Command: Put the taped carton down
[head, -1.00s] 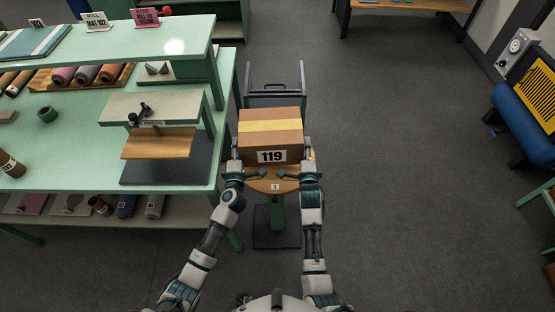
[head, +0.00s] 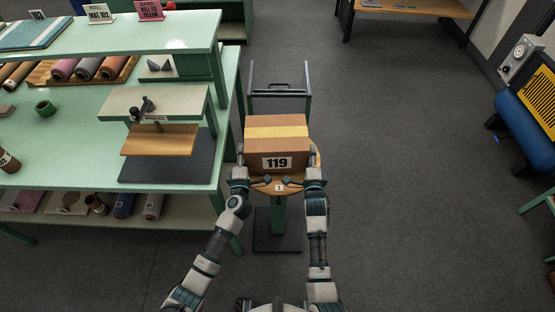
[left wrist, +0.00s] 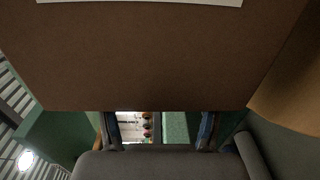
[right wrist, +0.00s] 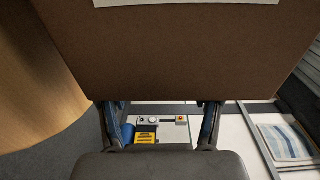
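The taped carton (head: 275,146) is a brown box with a yellow tape band across its top and a 119 label on its near face. It stands level between my two grippers, over a small round wooden stand top (head: 281,189) marked 1. I cannot tell whether its underside touches the stand. My left gripper (head: 250,171) is at its left side and my right gripper (head: 307,170) at its right side. Both have their fingers spread. The carton's sides fill much of the left wrist view (left wrist: 150,60) and right wrist view (right wrist: 180,50), hiding the fingertips.
A green workbench (head: 75,150) with shelves and rolls is close on the left. A dark trolley with a raised handle (head: 280,92) stands just beyond the carton. A blue and yellow machine (head: 530,120) is at the right. The floor between is clear.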

